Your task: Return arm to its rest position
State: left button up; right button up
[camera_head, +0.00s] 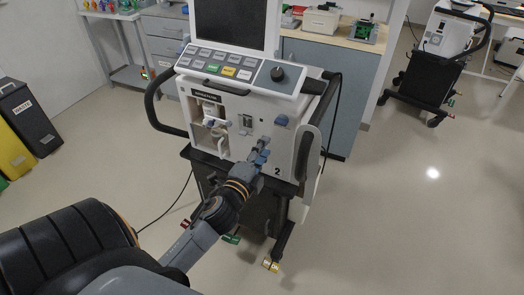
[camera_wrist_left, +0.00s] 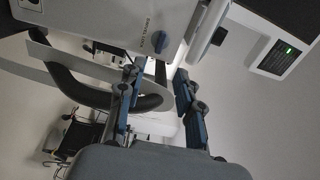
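My left arm comes in from the lower left in the head view. Its gripper (camera_head: 259,156) is in front of the lower front of a white ventilator (camera_head: 270,109) marked 2. In the left wrist view the two blue-padded fingers of my left gripper (camera_wrist_left: 157,78) are spread apart, with nothing held between them. The ventilator's white casing (camera_wrist_left: 110,22) with a blue knob fills the top of that view. I cannot tell whether the fingertips touch the casing. My right gripper is in neither view.
A dark curved handle (camera_head: 158,112) sticks out at the ventilator's left side. Black and yellow bins (camera_head: 27,120) stand at far left. A counter (camera_head: 338,38) is behind, and another ventilator cart (camera_head: 428,82) is at back right. The floor (camera_head: 420,220) at right is clear.

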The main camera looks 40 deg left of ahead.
pick_arm(q)
jog(key=shift+s, duration=0.2)
dwell(0.4)
jog(key=s+d+f+n+g+h, duration=0.1)
jog(key=s+d+f+n+g, duration=0.2)
jog(key=f, duration=0.9)
jog(key=s+f+n+g+h, duration=0.1)
jog(key=s+f+g, duration=0.25)
jog(key=f, duration=0.95)
jog(key=s+d+f+n+g, duration=0.2)
jog(key=s+f+n, duration=0.15)
jog(key=f, duration=0.85)
jog(key=s+d+f+n+g, duration=0.1)
jog(key=s+d+f+g, duration=0.1)
jog(key=s+f, duration=0.4)
jog(key=s+d+f+n+g+h, duration=0.1)
jog(key=s+f, duration=0.5)
jog(key=s, duration=0.8)
jog(key=s+d+f+n+g+p, duration=0.1)
jog(key=s+d+f+n+g, duration=0.2)
jog(key=s, duration=0.8)
notch_tip(320, 180, down, 4)
jog(key=shift+d+r+g+h, duration=0.25)
jog(key=shift+g+h, duration=0.15)
jog(key=shift+g, duration=0.65)
jog(key=shift+a+n, duration=0.1)
jog(key=shift+n, duration=0.15)
